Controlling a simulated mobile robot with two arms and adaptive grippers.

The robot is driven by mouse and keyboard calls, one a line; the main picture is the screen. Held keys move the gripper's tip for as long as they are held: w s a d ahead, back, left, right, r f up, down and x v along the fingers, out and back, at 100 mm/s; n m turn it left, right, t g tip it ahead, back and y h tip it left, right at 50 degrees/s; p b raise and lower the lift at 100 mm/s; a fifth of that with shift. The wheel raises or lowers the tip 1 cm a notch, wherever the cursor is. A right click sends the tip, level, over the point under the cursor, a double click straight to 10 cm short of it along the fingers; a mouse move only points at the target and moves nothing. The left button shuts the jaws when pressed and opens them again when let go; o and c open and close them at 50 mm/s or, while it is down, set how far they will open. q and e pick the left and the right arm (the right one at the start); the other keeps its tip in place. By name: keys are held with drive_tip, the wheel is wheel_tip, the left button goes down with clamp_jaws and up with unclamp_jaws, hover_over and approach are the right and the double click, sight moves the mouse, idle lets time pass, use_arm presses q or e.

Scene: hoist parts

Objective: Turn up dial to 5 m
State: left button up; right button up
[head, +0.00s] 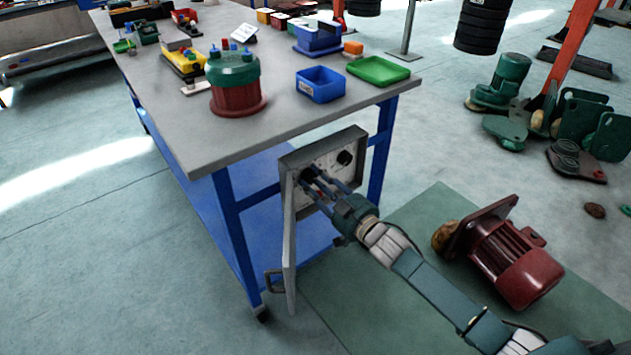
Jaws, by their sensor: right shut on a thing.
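A grey control box (356,133) is fixed at the end of the workbench, with its door (290,245) swung open. Its pale panel (323,164) faces me. A black round dial (344,157) shows at the panel's upper right, clear of the fingers. My right gripper (314,187) reaches in from the lower right. Its fingers are shut on a dial at the left part of the panel. The fingers mostly hide this dial, and its setting and markings are too small to read. My left gripper is not in view.
The workbench (150,97) carries a green and red motor (235,84), a blue bin (320,85) and a green tray (378,71). The open door stands close left of my gripper. A red motor (515,258) lies on the green mat (420,215) beside my arm.

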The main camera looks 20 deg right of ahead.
drive_tip(key=shift+f+n, duration=0.1)
drive_tip(key=shift+n, duration=0.4)
drive_tip(key=shift+n+p, duration=0.35)
drive_tip(key=shift+n, duration=0.45)
drive_tip(key=n, duration=0.2)
drive_tip(key=shift+f+n, duration=0.1)
drive_tip(key=shift+n, duration=0.3)
drive_tip(key=shift+s+n, duration=0.1)
drive_tip(key=shift+n, duration=0.6)
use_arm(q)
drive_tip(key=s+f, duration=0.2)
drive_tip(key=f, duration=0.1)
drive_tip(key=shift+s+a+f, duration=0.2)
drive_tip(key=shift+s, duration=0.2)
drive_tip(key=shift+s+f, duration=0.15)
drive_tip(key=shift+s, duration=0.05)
use_arm(e)
drive_tip(key=shift+n, duration=0.4)
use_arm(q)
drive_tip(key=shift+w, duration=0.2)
use_arm(e)
drive_tip(key=o, duration=1.1)
drive_tip(key=shift+f, duration=0.1)
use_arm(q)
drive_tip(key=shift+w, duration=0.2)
use_arm(e)
drive_tip(key=shift+o, duration=0.3)
drive_tip(key=shift+d, duration=0.1)
